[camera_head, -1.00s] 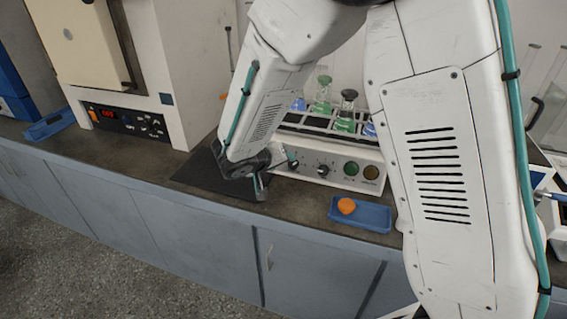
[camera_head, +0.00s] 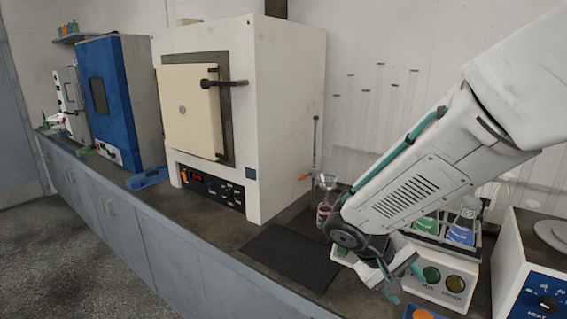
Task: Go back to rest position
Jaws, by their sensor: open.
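My gripper (camera_head: 391,282) is at the lower right of the head view, at the end of my white arm. Its teal-tipped fingers are apart and I see nothing held between them. It hangs in front of the shaker (camera_head: 440,278), which has a green and an amber round light on its front panel. My arm hides the shaker's left part. Flasks with green liquid (camera_head: 427,224) and blue liquid (camera_head: 462,226) stand in the rack on top of it.
A cream furnace (camera_head: 280,120) with a closed door stands mid-counter. A blue oven (camera_head: 112,100) is farther left. A dark mat (camera_head: 290,257) lies bare on the counter. A hotplate (camera_head: 540,285) is at the right edge. An orange object (camera_head: 422,314) shows at the bottom edge.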

